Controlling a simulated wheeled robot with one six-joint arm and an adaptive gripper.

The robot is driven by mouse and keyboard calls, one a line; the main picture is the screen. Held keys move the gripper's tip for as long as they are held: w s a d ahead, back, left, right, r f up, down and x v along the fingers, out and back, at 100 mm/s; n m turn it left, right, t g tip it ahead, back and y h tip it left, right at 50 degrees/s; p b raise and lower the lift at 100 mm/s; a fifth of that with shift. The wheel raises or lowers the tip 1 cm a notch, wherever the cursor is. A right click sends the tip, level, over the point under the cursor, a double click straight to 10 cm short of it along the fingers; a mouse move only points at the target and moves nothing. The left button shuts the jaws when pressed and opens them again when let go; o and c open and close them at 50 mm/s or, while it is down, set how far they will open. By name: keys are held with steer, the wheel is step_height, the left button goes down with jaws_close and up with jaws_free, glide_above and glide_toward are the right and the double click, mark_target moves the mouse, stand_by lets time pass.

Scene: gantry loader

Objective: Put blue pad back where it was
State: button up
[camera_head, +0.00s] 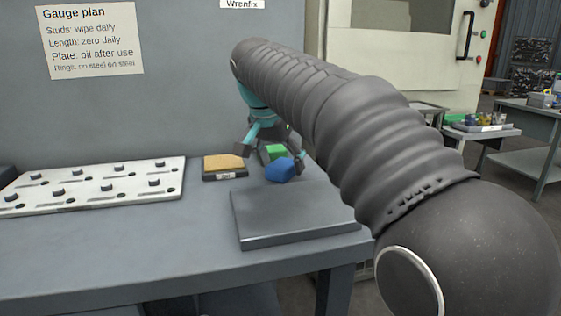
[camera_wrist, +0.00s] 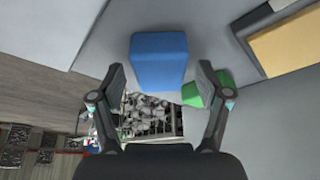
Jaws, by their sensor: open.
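The blue pad (camera_head: 281,170) rests on the grey bench, behind the dark grey flat plate. In the wrist view the blue pad (camera_wrist: 158,58) lies between and just beyond my fingertips. My gripper (camera_head: 272,157) is open, with one finger to the left of the pad and one to the right. The wrist view also shows my gripper (camera_wrist: 160,72) with a gap on both sides of the pad. I cannot tell how high the fingertips are above the bench.
A green block (camera_head: 276,152) sits close behind the blue pad, near my right finger in the wrist view (camera_wrist: 212,88). A tan pad on a dark labelled base (camera_head: 225,175) stands to the left. The grey plate (camera_head: 295,218) is in front. A white studded plate (camera_head: 120,198) lies left.

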steer(key=p+v, duration=0.1)
steer(key=v, duration=1.1)
